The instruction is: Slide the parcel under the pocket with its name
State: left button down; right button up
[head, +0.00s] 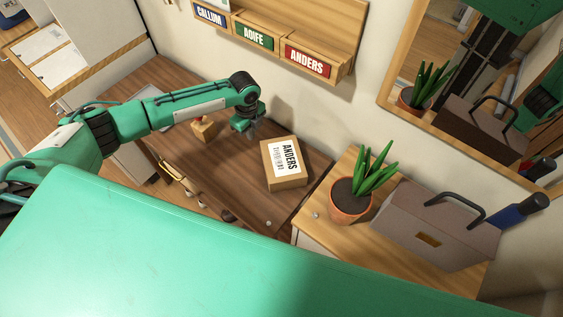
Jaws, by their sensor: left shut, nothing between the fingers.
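The parcel (298,181) is a brown box with a white label reading ANDERS, lying flat on the dark wooden desk (222,180). Three labelled wall pockets are above the desk: blue CALLUM (211,15), green "AOIFE" or similar (254,36) and red ANDERS (307,61). The parcel sits below and slightly left of the ANDERS pocket in the picture. My left gripper (252,134) is shut and empty, pointing down over the desk to the upper left of the parcel, apart from it. My right gripper is not in view.
A small wooden holder (205,131) with something red stands left of my left gripper. A potted plant (351,199) and a grey-brown case (434,230) stand on a lighter surface to the right. A mirror (465,80) hangs behind them. Small items lie near the desk's front edge.

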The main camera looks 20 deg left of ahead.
pick_arm(q)
jog(key=shift+f, duration=0.2)
dwell(0.5)
jog(key=shift+f+b, duration=1.05)
jog(key=shift+f, duration=1.05)
jog(key=shift+r, duration=0.1)
notch_tip(320, 180, up, 7)
jog(key=w+a+p, duration=0.1)
jog(key=a+p, duration=0.1)
jog(key=p, duration=0.3)
jog(key=shift+a+p, duration=0.35)
jog(key=shift+a, duration=0.05)
jog(key=shift+s, duration=0.1)
